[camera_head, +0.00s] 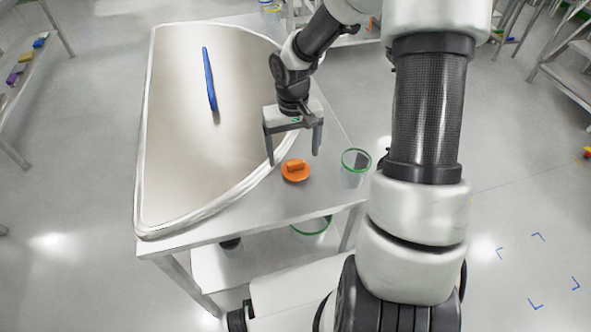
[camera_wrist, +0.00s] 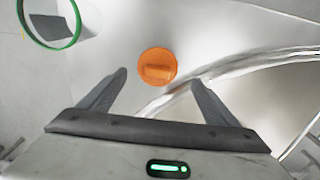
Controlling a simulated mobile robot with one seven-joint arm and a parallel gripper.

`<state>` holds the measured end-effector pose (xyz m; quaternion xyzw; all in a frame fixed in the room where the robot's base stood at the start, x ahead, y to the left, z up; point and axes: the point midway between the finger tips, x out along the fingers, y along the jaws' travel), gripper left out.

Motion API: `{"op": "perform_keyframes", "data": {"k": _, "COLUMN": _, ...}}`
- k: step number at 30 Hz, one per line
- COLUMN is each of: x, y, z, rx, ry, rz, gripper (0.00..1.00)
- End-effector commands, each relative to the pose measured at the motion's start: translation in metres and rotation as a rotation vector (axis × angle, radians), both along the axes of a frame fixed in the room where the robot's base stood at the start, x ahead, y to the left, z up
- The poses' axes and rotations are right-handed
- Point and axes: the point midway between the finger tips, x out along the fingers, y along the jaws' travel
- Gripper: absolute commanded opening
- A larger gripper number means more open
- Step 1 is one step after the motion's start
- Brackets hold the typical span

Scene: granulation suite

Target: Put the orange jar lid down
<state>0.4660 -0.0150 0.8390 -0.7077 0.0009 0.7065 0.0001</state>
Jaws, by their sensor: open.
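The orange jar lid (camera_head: 296,171) lies on the table top, just outside the curved rim of the large tray, with its raised grip bar facing up. My gripper (camera_head: 294,160) is open and empty, its fingers pointing down behind and above the lid in the head view. In the wrist view the lid (camera_wrist: 157,66) shows whole, beyond and between the two fingertips of my gripper (camera_wrist: 158,78), and neither finger touches it. A clear jar with a green rim (camera_head: 355,168) stands on the table to the right of the lid; it also shows in the wrist view (camera_wrist: 49,22).
The large tray (camera_head: 170,130) with a pale raised rim covers most of the table (camera_head: 262,213). A blue stick-like tool (camera_head: 209,80) lies in it. A green-rimmed container (camera_head: 312,227) stands on the lower shelf. Shelves stand at the left and right edges.

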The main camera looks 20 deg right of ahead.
Motion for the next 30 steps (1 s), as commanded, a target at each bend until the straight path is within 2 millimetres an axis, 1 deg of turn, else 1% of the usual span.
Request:
{"op": "perform_keyframes", "data": {"k": 1, "x": -0.002, "y": -0.002, "z": -0.011, "rx": 0.002, "ry": 0.005, "rz": -0.002, "gripper": 0.83}}
{"op": "perform_keyframes", "data": {"k": 3, "x": -0.004, "y": -0.004, "z": -0.023, "rx": 0.002, "ry": 0.005, "rz": -0.001, "gripper": 0.83}}
{"op": "perform_keyframes", "data": {"k": 7, "x": -0.004, "y": -0.004, "z": -0.039, "rx": 0.002, "ry": 0.003, "rz": 0.0, "gripper": 0.83}}
{"op": "perform_keyframes", "data": {"k": 10, "x": -0.004, "y": -0.005, "z": -0.045, "rx": 0.001, "ry": 0.003, "rz": 0.0, "gripper": 0.83}}
{"op": "perform_keyframes", "data": {"k": 17, "x": -0.004, "y": -0.005, "z": -0.045, "rx": 0.001, "ry": 0.002, "rz": -0.001, "gripper": 0.83}}
{"op": "perform_keyframes", "data": {"k": 24, "x": -0.004, "y": -0.005, "z": -0.045, "rx": 0.001, "ry": 0.002, "rz": -0.001, "gripper": 0.43}}
{"op": "perform_keyframes", "data": {"k": 27, "x": -0.003, "y": -0.005, "z": -0.044, "rx": 0.001, "ry": 0.001, "rz": -0.001, "gripper": 0.28}}
{"op": "perform_keyframes", "data": {"k": 30, "x": -0.003, "y": -0.005, "z": -0.044, "rx": 0.001, "ry": 0.001, "rz": -0.001, "gripper": 0.28}}
